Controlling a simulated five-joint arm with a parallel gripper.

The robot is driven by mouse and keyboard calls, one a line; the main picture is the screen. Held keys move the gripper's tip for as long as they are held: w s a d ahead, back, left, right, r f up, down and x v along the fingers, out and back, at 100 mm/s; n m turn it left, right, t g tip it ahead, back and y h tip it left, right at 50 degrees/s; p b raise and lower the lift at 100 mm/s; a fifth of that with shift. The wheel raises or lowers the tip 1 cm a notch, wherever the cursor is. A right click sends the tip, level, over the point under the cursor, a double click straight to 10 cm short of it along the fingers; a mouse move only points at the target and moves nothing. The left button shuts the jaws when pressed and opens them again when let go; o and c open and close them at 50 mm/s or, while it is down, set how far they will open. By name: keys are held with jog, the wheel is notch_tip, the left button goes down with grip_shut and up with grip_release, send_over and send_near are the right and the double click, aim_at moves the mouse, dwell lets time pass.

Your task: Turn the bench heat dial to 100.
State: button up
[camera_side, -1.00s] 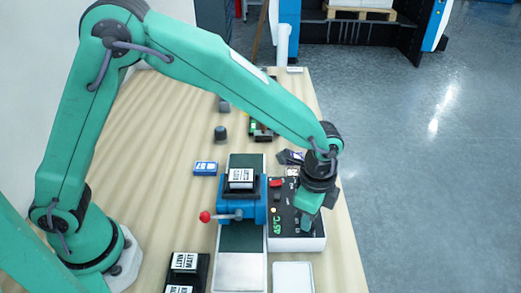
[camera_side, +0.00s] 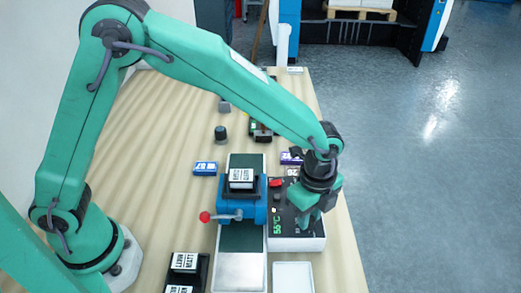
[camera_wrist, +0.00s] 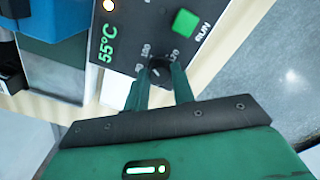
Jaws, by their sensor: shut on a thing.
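The heat dial (camera_wrist: 160,72) is a small dark round knob on the black face of the control box (camera_side: 299,243). Numbers are printed around it; 100 is above left of it and 120 to its right. My gripper (camera_wrist: 160,82) is shut on the dial, a green finger on either side. The green display (camera_wrist: 108,43) on the box reads 55°C. In the side view my gripper (camera_side: 306,224) points down onto the box, and the dial is hidden behind its fingers.
A green RUN button (camera_wrist: 185,22) is close beyond the dial. The blue laminator (camera_side: 258,212) with its red-knobbed lever (camera_side: 205,217) stands left of the box. A white tray (camera_side: 293,279) lies in front. A purple box (camera_side: 290,158) lies behind.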

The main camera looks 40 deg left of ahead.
jog(key=o, duration=1)
jog(key=shift+r, duration=0.15)
notch_tip(320, 180, up, 7)
jog(key=shift+r, duration=0.3)
